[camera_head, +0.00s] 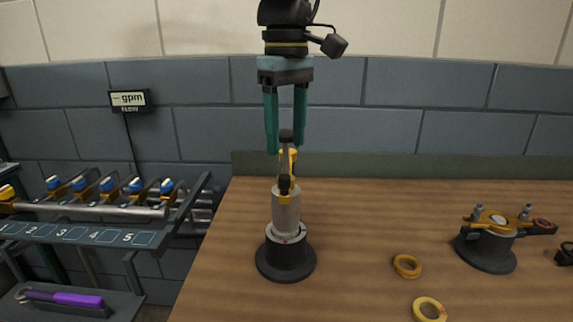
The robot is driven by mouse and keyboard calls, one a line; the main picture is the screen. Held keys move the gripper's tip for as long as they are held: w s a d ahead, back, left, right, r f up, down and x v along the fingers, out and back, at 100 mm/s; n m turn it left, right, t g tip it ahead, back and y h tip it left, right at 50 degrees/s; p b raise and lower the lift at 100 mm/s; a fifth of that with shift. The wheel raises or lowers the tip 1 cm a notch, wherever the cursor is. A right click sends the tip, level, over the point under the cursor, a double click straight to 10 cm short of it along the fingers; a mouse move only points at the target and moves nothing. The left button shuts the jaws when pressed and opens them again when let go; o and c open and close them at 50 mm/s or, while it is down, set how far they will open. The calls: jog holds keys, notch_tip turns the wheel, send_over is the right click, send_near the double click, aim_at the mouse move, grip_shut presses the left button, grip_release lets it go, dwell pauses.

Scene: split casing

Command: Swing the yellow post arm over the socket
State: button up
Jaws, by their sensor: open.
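My gripper (286,150) hangs above the centre stand, pointing down. Its two teal fingers are apart, with their tips on either side of a thin grey post with a black cap (286,135); contact cannot be told. The yellow post arm (285,199) shows end-on above a silver cylinder (286,215), with more yellow higher up near the post. The cylinder stands upright in a round black base (286,262) on the table. The arm's full length is foreshortened. I cannot clearly make out which part is the socket.
At the right stands a second black fixture (486,250) with yellow and black parts on top. Two yellow rings (407,266) lie on the wooden table (350,215) between the stands. A pipe rack (110,210) with blue-capped valves is at the left.

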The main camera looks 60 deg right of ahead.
jog(key=shift+r, duration=2.05)
jog(key=w+a+f, duration=0.6)
jog(key=w+a, duration=0.3)
jog(key=w, duration=0.4)
jog(key=w+a+f, duration=0.6)
jog(key=w+a, duration=0.4)
jog(key=w, duration=0.2)
jog(key=a+f, duration=0.3)
jog(key=a, duration=0.6)
jog(key=a+f+t, duration=0.1)
jog(key=a+f, duration=0.3)
jog(key=a, duration=0.6)
jog(key=a+f+n, duration=0.1)
jog(key=a+f, duration=0.2)
jog(key=a, duration=0.6)
jog(key=shift+w+a+f+t, duration=0.2)
jog(key=shift+w+f+t, duration=0.1)
jog(key=shift+f, duration=0.1)
jog(key=shift+c, duration=0.3)
